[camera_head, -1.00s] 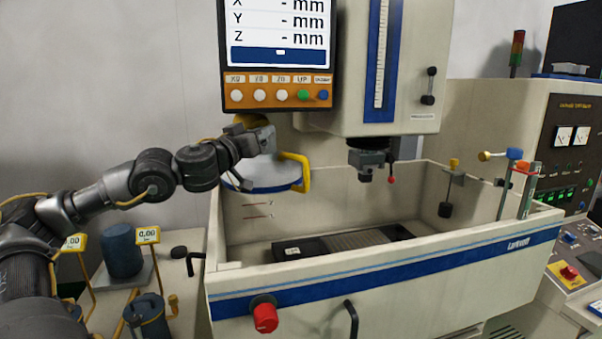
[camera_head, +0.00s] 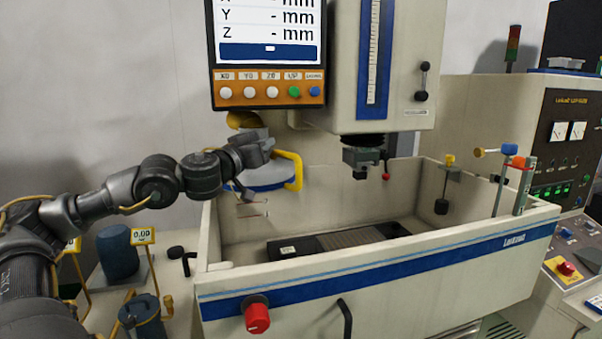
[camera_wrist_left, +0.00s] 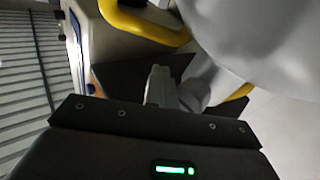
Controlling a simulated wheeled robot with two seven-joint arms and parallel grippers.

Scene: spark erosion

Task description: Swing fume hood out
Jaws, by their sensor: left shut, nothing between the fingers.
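The fume hood (camera_head: 268,178) is a pale round dish with a blue rim and a yellow handle (camera_head: 297,170) on its right side. It hangs at the back left of the machine tank, below the display. My left gripper (camera_head: 248,194) is shut and empty at the hood's left side, in front of it, apart from the handle. Whether it touches the hood cannot be told. In the left wrist view, the closed fingers (camera_wrist_left: 161,86) are close to the hood's pale surface (camera_wrist_left: 265,40), with the yellow handle (camera_wrist_left: 145,24) beyond. My right gripper is out of view.
The tank (camera_head: 375,265) has a red knob (camera_head: 257,316) on its front wall. The display (camera_head: 268,60) hangs above the hood. The machine head (camera_head: 385,90) stands to the right. Blue-grey cylinders (camera_head: 118,250) stand on the left table.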

